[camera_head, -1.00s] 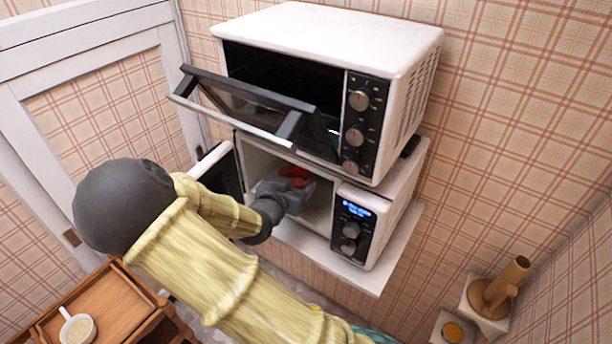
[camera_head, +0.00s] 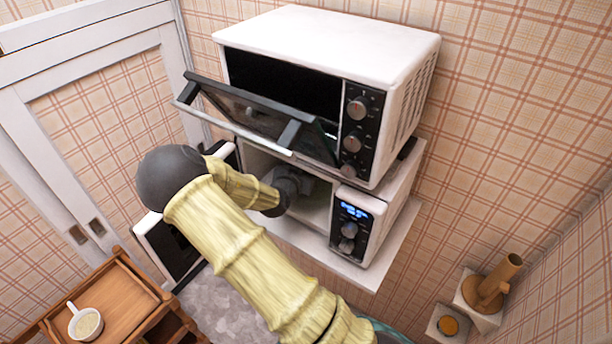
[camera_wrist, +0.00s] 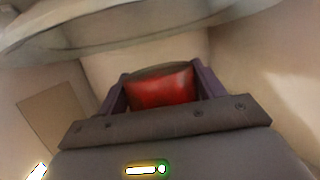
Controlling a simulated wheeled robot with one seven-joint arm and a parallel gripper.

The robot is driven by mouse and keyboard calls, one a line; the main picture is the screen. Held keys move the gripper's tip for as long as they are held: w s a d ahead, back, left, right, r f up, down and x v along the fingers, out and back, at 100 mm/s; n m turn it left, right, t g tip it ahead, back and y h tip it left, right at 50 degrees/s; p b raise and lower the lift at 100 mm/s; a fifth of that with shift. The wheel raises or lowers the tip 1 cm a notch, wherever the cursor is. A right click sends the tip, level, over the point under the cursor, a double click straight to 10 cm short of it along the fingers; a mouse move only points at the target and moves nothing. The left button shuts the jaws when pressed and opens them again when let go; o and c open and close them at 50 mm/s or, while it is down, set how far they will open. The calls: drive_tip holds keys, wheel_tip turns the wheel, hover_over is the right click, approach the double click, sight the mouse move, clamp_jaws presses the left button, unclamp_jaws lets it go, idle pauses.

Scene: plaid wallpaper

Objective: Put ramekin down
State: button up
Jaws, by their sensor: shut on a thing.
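The ramekin (camera_wrist: 163,90) shows as a red, rounded piece with a dark upper edge in the wrist view. My gripper (camera_wrist: 160,72) is shut on it, with one finger on each side. In the head view my gripper (camera_head: 305,182) reaches into the open lower microwave (camera_head: 318,213). There the ramekin is hidden behind my arm and inside the cavity. A pale curved rim (camera_wrist: 130,38) spans the top of the wrist view, close to the ramekin; whether they touch, I cannot tell.
The upper oven (camera_head: 330,45) stands above the lower microwave, its glass door (camera_head: 255,115) tilted open just over my arm. The lower microwave's door (camera_head: 170,245) hangs open at the left. A wooden cart (camera_head: 115,290) with a white handled cup (camera_head: 86,325) is at lower left.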

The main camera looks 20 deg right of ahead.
wheel_tip(320, 180, down, 3)
drive_tip(key=shift+f+p, duration=0.15)
drive_tip(key=shift+p, duration=0.7)
drive_tip(key=shift+w+d+p, duration=0.1)
drive_tip(key=shift+w+p, duration=0.05)
drive_tip(key=shift+p, duration=0.25)
drive_tip(key=shift+f, duration=0.2)
drive_tip(key=shift+f+b, duration=0.4)
drive_tip(key=shift+b, duration=0.1)
drive_tip(key=shift+f, duration=0.2)
